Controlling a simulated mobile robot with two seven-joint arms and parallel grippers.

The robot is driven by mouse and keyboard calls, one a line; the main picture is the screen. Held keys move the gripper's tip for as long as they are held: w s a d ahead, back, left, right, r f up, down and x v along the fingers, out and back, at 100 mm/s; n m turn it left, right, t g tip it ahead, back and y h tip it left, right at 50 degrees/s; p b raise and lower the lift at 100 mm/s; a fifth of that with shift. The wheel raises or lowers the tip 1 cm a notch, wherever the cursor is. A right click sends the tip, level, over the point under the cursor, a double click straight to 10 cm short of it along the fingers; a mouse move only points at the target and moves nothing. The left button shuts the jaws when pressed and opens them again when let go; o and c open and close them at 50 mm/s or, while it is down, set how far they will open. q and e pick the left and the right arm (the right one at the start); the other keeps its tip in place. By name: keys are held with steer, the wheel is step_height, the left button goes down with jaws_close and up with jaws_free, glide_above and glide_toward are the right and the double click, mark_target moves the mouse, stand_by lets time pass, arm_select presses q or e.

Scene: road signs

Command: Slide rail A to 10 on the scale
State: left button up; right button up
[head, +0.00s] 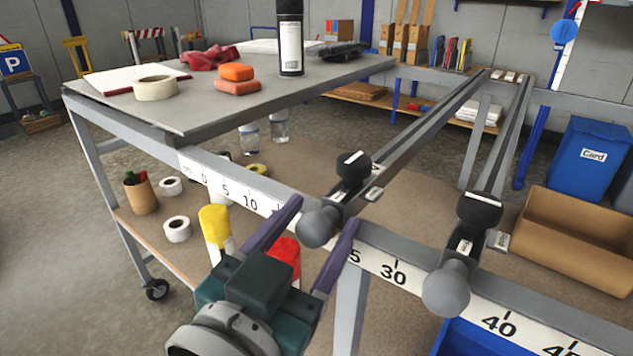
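A white scale strip (225,193) runs along the front beam, with 0, 5, 10, 30 and 40 readable. Two grey rails run back from it. The left rail (425,128) has a black knob (353,166) and a grey ball handle (317,228), between 10 and 30. The right rail (507,135) has a black knob (480,208) and a ball handle (446,290), between 30 and 40. Their small labels are too small to read surely. My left gripper (327,211) is open, its purple fingers either side of the left ball handle; contact is unclear. My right gripper is out of view.
A grey tabletop (190,115) on the left bears tape, an orange block, red gloves and a black spray can (290,40). Yellow-capped (214,220) and red-capped (286,250) containers stand below the scale. A blue bin (590,158) and cardboard box (575,235) are at right.

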arm_select(q)
jaws_close()
stand_by(0.6)
